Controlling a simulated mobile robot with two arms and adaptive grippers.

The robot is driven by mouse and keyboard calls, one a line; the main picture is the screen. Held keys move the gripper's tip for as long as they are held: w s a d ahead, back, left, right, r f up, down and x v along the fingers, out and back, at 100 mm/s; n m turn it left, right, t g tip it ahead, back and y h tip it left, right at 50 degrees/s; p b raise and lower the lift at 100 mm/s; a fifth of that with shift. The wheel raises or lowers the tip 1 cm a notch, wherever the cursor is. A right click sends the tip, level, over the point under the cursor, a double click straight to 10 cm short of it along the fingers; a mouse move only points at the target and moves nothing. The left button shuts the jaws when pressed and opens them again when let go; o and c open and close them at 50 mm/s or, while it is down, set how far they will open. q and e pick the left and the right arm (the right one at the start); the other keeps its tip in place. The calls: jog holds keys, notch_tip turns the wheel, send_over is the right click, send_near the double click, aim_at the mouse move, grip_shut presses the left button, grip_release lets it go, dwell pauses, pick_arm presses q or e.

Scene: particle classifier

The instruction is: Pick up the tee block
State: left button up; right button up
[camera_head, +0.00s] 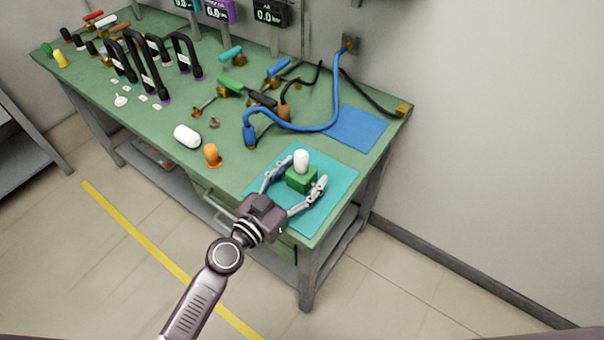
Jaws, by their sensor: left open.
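A green block (301,181) with a white rounded cylinder (301,160) standing up from its top, which I take for the tee block, sits on the teal mat (327,213) at the front right of the bench. My left gripper (302,174) is open, with one finger on each side of the green block. Small gaps seem to show between the fingers and the block; I cannot tell whether either finger touches it. My right gripper is out of view.
On the green bench (222,172), a white cylinder (187,136) and an orange fitting (212,155) stand left of the mat. A blue hose (300,127) and a blue mat (355,128) lie behind. Black looped pipes (146,68) stand further left.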

pick_arm(q)
jog(key=shift+r, duration=0.1)
jog(key=c, duration=1.5)
